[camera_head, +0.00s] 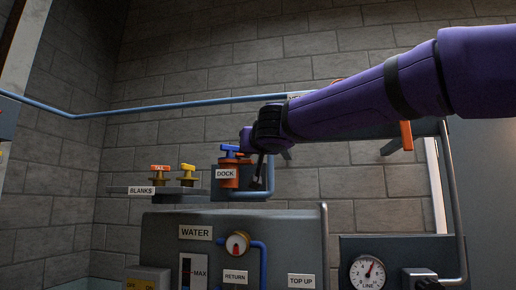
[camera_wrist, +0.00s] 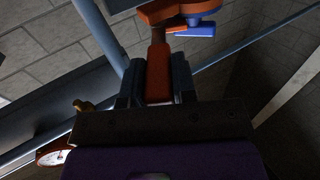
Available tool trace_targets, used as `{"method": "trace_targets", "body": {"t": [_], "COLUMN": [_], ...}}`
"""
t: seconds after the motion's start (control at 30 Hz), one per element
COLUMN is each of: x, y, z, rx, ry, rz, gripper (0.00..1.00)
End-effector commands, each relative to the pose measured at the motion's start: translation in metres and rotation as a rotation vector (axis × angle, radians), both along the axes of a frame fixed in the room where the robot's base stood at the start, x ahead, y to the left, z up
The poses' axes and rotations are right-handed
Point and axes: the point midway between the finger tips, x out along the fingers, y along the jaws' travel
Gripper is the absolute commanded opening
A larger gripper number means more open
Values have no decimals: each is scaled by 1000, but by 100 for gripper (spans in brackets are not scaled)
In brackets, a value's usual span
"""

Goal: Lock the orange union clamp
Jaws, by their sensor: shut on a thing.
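The orange union clamp (camera_head: 229,172) stands behind the DOCK label, with a blue handle (camera_head: 229,148) on top. My gripper (camera_head: 259,168) is at its right side, fingers pointing down. In the wrist view, my gripper (camera_wrist: 158,84) is shut on an orange lever (camera_wrist: 159,72), which lies between its dark fingers. Beyond the fingertips the orange clamp body (camera_wrist: 170,12) and the blue handle (camera_wrist: 202,28) show at the top edge. The joint between lever and clamp is partly hidden, so I cannot tell how far the lever is closed.
A BLANKS shelf (camera_head: 155,191) to the left holds pieces with an orange and a yellow handle. Below is the grey WATER unit (camera_head: 180,250). A gauge (camera_head: 367,273) sits lower right. A blue pipe (camera_head: 180,107) crosses the brick wall. An orange lever (camera_head: 406,135) hangs at right.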

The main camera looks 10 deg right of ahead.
Motion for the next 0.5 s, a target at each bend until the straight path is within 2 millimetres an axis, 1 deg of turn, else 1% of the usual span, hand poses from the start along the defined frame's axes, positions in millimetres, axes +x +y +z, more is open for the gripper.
{"method": "trace_targets", "body": {"t": [0.03,0.17,0.5], "x": [2,2,5], "y": [2,9,29], "z": [-7,-7,-8], "rx": [-4,-4,-5], "ry": [11,11,9], "rz": [-21,-87,-328], "gripper": [0,0,0]}}
